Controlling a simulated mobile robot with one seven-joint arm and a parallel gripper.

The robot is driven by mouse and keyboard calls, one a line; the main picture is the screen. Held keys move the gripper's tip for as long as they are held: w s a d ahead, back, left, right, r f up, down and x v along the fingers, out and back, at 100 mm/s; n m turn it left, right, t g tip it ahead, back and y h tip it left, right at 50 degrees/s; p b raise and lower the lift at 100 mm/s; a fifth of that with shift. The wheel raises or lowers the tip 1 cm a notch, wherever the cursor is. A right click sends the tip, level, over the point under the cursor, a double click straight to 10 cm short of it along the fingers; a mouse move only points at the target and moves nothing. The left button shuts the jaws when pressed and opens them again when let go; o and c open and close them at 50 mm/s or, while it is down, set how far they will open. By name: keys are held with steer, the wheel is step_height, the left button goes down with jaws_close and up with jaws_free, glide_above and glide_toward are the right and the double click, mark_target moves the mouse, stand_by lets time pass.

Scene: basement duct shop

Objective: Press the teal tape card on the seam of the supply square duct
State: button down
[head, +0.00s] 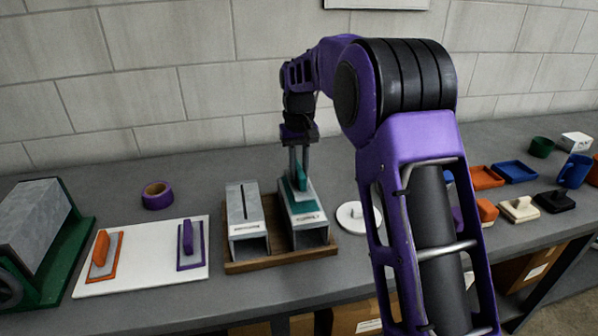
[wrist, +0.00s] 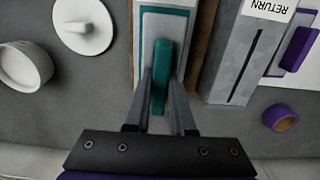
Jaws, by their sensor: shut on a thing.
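My gripper (wrist: 160,105) is shut on the upright handle of the teal tape card (wrist: 162,65). In the head view the teal card (head: 302,204) lies flat along the top of the right-hand square duct (head: 309,222), lined up lengthwise with it. Whether it touches or sits just above the duct is hard to tell. The seam there is hidden under the card. The right-hand duct's front label is too small to read surely. The left-hand duct (head: 243,215), marked RETURN in the wrist view (wrist: 247,55), shows a bare dark seam.
Both ducts stand in a wooden tray (head: 282,259). A white board (head: 146,257) at left carries an orange card (head: 104,256) and a purple card (head: 191,245). A purple tape roll (head: 157,195) lies behind. A white round lidded piece (head: 357,216) stands right of the tray.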

mark_target(299, 168)
step_height(299, 168, up, 3)
steer(key=shift+f+p, duration=0.2)
steer(key=shift+p, duration=0.55)
steer(key=shift+r, duration=1.25)
